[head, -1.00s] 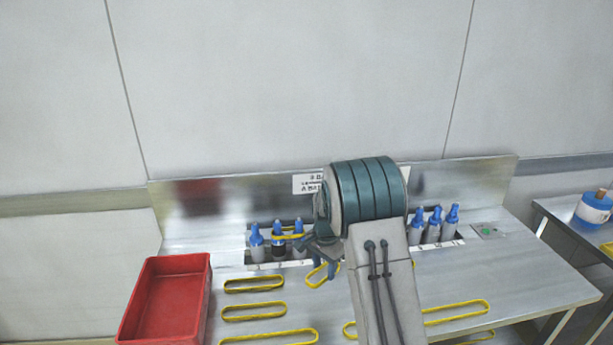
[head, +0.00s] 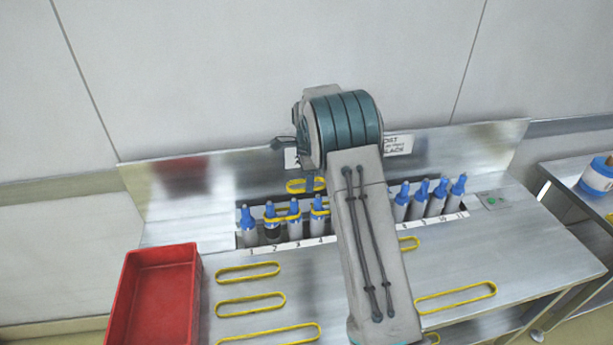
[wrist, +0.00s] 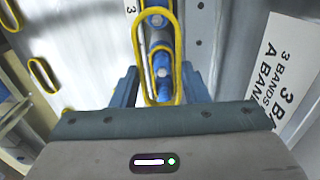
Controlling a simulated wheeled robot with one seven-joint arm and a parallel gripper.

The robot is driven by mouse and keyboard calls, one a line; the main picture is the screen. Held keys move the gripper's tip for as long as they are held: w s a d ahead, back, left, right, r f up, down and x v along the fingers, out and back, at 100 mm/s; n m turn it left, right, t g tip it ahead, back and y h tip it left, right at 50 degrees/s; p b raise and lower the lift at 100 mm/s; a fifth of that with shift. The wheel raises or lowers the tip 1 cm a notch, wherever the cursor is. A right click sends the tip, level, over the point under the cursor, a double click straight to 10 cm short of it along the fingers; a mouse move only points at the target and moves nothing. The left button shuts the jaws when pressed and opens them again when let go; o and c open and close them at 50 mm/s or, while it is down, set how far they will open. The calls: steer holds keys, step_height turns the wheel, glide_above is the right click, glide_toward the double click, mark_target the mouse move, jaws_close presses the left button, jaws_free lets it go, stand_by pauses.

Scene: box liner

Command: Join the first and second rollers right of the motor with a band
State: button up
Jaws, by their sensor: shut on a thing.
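My gripper (wrist: 160,92) is shut on a yellow band (wrist: 178,50), an upright-looking long loop in the wrist view. In the head view the held band (head: 305,186) hangs above the roller row, near label 3 and 4. The motor (head: 271,228) has a dark body and stands at label 2. The first roller right of it (head: 293,222) is at 3, the second (head: 318,224) at 4; both are grey with blue tops. Yellow also shows low across the motor and these rollers; I cannot tell exactly which posts it goes around. My arm hides the middle posts.
Several yellow bands (head: 249,281) lie flat on the steel table, left and right of my arm. A red bin (head: 128,305) stands at the left. More rollers (head: 437,200) stand at the right of the row. A steel back panel (head: 460,148) rises behind.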

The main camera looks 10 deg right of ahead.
step_height(320, 180, down, 8)
steer(key=b, duration=0.5)
steer(key=shift+f, duration=0.2)
stand_by(0.4)
steer(key=o, duration=1)
steer(key=shift+o, duration=0.2)
